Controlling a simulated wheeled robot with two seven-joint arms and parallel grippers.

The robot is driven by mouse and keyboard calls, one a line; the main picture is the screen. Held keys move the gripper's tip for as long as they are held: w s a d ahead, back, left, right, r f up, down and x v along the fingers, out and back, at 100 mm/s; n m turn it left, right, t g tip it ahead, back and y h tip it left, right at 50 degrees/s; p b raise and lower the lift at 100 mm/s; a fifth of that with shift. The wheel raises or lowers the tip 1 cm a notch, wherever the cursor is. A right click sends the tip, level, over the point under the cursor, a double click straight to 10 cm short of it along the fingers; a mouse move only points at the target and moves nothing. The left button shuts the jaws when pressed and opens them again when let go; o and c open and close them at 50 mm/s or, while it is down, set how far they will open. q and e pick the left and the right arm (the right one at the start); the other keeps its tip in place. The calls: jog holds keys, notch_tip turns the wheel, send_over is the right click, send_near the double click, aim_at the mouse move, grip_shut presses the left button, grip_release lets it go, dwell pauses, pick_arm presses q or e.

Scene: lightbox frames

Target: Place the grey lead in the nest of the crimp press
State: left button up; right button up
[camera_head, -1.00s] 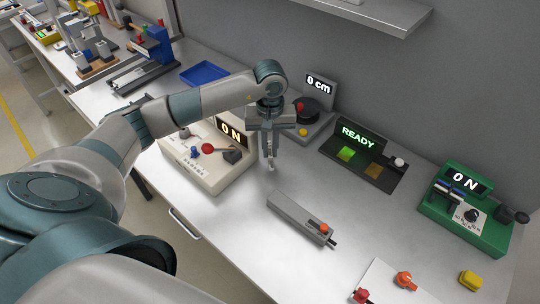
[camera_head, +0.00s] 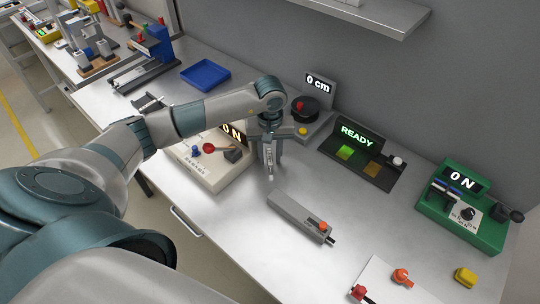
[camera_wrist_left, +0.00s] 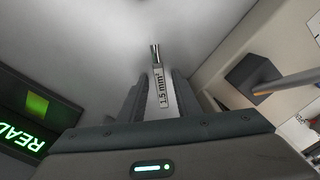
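My left gripper (camera_head: 268,166) hangs above the bare bench, between the cream "0 N" unit and the long grey block. In the left wrist view its two dark fingers (camera_wrist_left: 160,92) are closed around the grey lead (camera_wrist_left: 161,87), which has a "1.5 mm²" label and a bright metal tip pointing away from the gripper. My right gripper is not in view.
The cream "0 N" unit (camera_head: 207,172) is close to the left of the gripper. The grey block (camera_head: 293,213) lies in front. The "READY" panel (camera_head: 372,165) and "0 cm" reel unit (camera_head: 313,118) stand behind. A blue tray (camera_head: 206,73) is farther left.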

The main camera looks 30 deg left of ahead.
aim_at(270, 160)
pick_arm(q)
jog(key=shift+r, duration=0.25)
jog(key=shift+w+r, duration=0.1)
jog(key=shift+r, duration=0.25)
notch_tip(270, 160, up, 11)
jog(key=b, duration=0.4)
jog(key=shift+o, duration=0.6)
jog(key=shift+r, duration=0.1)
